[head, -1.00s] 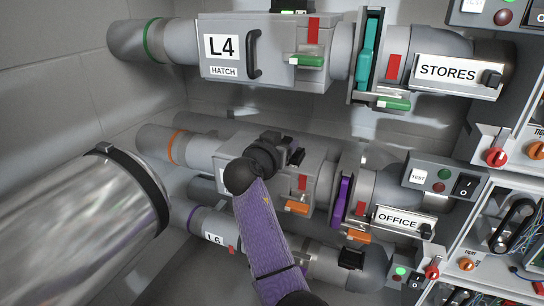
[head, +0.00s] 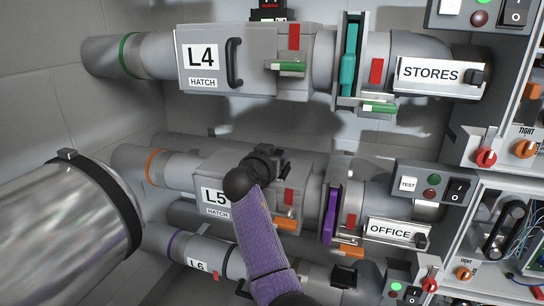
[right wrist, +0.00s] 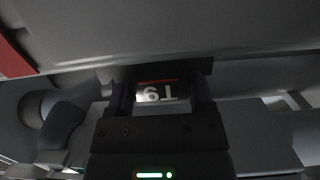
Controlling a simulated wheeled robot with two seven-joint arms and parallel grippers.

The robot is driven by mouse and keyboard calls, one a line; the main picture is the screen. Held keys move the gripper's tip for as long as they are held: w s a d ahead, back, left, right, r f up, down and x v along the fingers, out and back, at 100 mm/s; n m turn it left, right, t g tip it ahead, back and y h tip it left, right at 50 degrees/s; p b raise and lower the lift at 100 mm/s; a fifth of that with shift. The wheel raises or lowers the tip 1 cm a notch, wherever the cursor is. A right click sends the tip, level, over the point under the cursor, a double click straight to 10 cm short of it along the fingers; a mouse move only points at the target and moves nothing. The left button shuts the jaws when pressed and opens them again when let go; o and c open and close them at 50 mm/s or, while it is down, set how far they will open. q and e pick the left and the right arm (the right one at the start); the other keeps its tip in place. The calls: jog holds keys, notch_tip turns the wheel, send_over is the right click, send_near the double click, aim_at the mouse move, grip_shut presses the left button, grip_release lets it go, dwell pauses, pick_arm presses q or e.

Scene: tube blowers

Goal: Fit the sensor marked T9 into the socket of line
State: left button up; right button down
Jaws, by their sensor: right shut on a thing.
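The sensor marked T9 (right wrist: 157,93) shows in the right wrist view as a dark block with a white label, upside down, and a red stripe. It sits between the fingers of my right gripper (right wrist: 158,100), which is shut on it. In the head view my right gripper (head: 270,158) is at the top of the grey L5 hatch box (head: 215,165). The sensor is not clear there, and I cannot tell whether it touches the box. The socket itself is hidden. My left gripper is not in view.
Above runs line L4 (head: 205,75) with a dark block (head: 268,10) on top; below runs line L6 (head: 200,262). A purple gate (head: 330,215) and the OFFICE plate (head: 390,231) stand right of L5. A large metal cylinder (head: 60,220) fills the lower left.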

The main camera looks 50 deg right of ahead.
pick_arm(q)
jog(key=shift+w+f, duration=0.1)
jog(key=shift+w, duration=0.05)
pick_arm(e)
jog(key=shift+f, duration=0.15)
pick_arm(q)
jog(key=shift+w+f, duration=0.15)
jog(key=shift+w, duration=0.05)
pick_arm(e)
jog(key=shift+f, duration=0.1)
jog(key=shift+c, duration=1.8)
grip_release()
jog(key=o, duration=0.4)
jog(key=shift+c, duration=0.2)
pick_arm(q)
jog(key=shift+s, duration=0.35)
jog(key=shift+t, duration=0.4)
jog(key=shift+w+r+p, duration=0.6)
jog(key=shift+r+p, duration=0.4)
jog(key=shift+p, duration=0.1)
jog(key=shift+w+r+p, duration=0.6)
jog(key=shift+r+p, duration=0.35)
jog(key=shift+p, duration=0.15)
pick_arm(e)
jog(key=v, duration=1)
